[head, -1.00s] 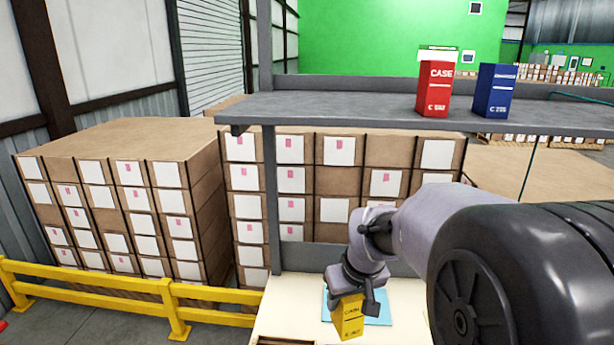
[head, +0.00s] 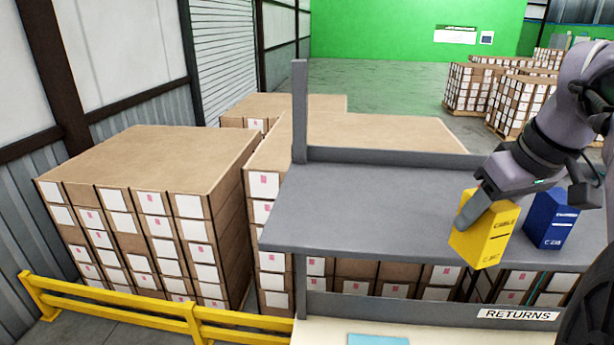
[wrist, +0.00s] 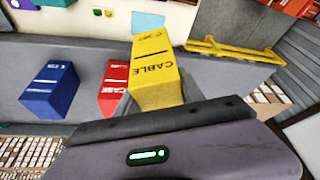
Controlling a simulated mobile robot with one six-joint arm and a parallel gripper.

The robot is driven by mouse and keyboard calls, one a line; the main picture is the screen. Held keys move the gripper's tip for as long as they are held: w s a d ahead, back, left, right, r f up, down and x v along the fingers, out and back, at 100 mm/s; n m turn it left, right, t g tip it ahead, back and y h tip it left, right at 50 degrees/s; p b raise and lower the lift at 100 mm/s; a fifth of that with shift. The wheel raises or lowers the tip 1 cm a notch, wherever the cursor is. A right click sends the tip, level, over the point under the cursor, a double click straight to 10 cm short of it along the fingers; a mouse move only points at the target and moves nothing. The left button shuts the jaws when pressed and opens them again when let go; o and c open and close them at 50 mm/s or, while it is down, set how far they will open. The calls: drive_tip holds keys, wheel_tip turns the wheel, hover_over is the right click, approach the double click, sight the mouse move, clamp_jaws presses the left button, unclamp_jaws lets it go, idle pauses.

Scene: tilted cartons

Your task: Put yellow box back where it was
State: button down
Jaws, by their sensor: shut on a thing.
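The yellow box (head: 484,235), marked CABLE, is held in my gripper (head: 474,208) at the front edge of the grey shelf (head: 365,205). It looks slightly tilted, and I cannot tell whether it touches the shelf. In the wrist view the yellow box (wrist: 155,72) is between the fingers of my gripper (wrist: 158,98). The blue box (head: 551,218) stands on the shelf to its right. The red box (wrist: 114,88) shows beside the yellow box in the wrist view, with the blue box (wrist: 50,90) farther left. The red box is hidden in the head view.
The shelf's left part is bare. A RETURNS label (head: 519,315) is on the lower rail. A light blue mat (head: 378,341) lies on the table below. Stacked cartons (head: 150,215) stand behind a yellow rail (head: 120,312) at left.

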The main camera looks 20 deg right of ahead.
drive_tip(key=w+a+f+p, duration=0.1)
drive_tip(key=w, duration=0.3)
drive_tip(key=w+a+f+p, duration=0.1)
drive_tip(key=w, duration=0.3)
drive_tip(key=w+a+f+p, duration=0.1)
drive_tip(key=w+a+f, duration=0.1)
drive_tip(key=w, duration=0.3)
drive_tip(key=shift+w+a, duration=0.1)
drive_tip(key=shift+f, duration=0.25)
drive_tip(key=shift+w+f, duration=0.1)
drive_tip(key=shift+w, duration=0.15)
drive_tip(key=c, duration=1.2)
unclamp_jaws()
drive_tip(key=shift+s+f, duration=0.1)
drive_tip(key=shift+f, duration=0.05)
drive_tip(key=o, duration=0.5)
